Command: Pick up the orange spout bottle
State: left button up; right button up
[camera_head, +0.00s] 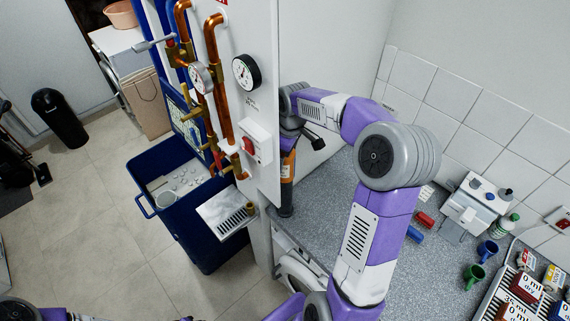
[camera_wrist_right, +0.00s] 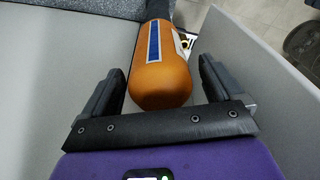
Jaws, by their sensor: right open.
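The orange spout bottle (camera_head: 287,167) is beside the white panel's edge, over the grey counter, partly hidden by my right gripper and wrist. Its black end points down in the head view. In the right wrist view the bottle (camera_wrist_right: 163,75) shows its rounded orange end towards me, with a blue and white label strip and the black end away. My right gripper (camera_wrist_right: 160,78) is open, with one finger on each side of the bottle's near end and visible gaps. In the head view my right gripper (camera_head: 300,133) is mostly dark and small. My left gripper is not seen.
The white panel (camera_head: 262,100) with copper pipes and gauges stands close left of the bottle. A blue bin (camera_head: 180,225) is below left. Red and blue small items (camera_head: 424,219), cups (camera_head: 473,275) and a rack (camera_head: 495,300) are on the right counter. The middle counter is mostly clear.

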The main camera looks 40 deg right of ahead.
jog(key=shift+f, duration=0.3)
jog(key=shift+w, duration=0.1)
jog(key=c, duration=1.1)
jog(key=shift+r, duration=0.2)
notch_tip(320, 180, up, 28)
jog(key=p, duration=0.4)
jog(key=shift+f+p, duration=0.15)
jog(key=shift+p, duration=0.25)
